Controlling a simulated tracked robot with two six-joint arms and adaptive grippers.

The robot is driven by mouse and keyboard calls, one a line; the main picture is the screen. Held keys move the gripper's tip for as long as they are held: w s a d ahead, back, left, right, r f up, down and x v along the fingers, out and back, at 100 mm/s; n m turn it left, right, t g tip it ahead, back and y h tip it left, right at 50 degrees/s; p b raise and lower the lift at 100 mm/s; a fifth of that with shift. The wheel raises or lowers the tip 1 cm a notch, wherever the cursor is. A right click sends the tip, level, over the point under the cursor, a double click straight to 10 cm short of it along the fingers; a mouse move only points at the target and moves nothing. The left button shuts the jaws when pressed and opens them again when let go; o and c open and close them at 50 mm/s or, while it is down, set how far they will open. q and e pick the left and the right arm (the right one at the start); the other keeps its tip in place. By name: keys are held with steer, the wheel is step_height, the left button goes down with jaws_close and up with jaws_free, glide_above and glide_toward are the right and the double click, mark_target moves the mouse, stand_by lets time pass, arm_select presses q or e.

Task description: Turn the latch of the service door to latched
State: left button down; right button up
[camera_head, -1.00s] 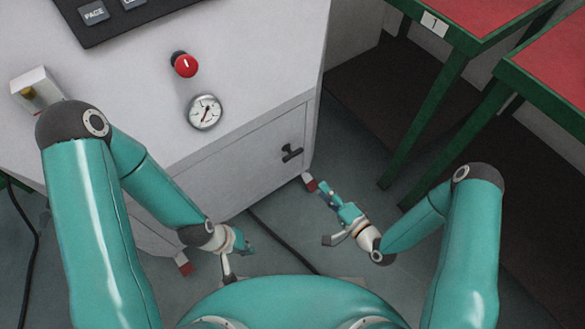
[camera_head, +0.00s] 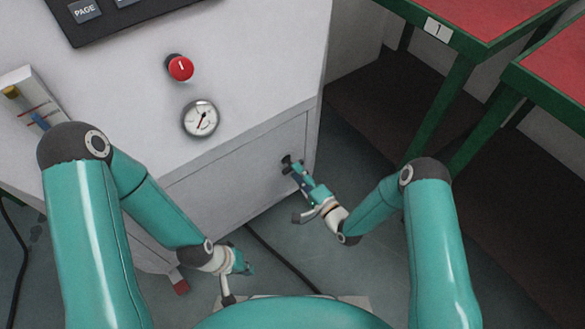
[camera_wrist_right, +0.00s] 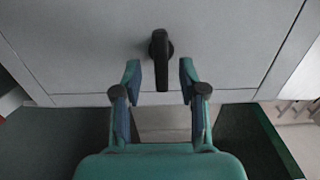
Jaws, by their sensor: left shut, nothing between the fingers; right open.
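The service door (camera_head: 235,172) is a grey panel low on the front of the white cabinet, and it looks closed. Its black latch (camera_head: 287,160) sits near the door's right edge, partly hidden by my right gripper in the head view. In the right wrist view the latch (camera_wrist_right: 161,62) has a round hub with its handle pointing down in the picture. My right gripper (camera_wrist_right: 160,80) is open, with one finger on each side of the handle's lower end and gaps visible on both sides. My left gripper (camera_head: 246,266) is shut and empty, low in front of the cabinet.
A red knob (camera_head: 180,68) and a round gauge (camera_head: 200,118) are on the cabinet above the door. Green-framed tables with red tops (camera_head: 500,18) stand at the right. A black cable (camera_head: 280,258) lies on the floor below the door.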

steer(key=shift+x, duration=1.55)
jaws_close()
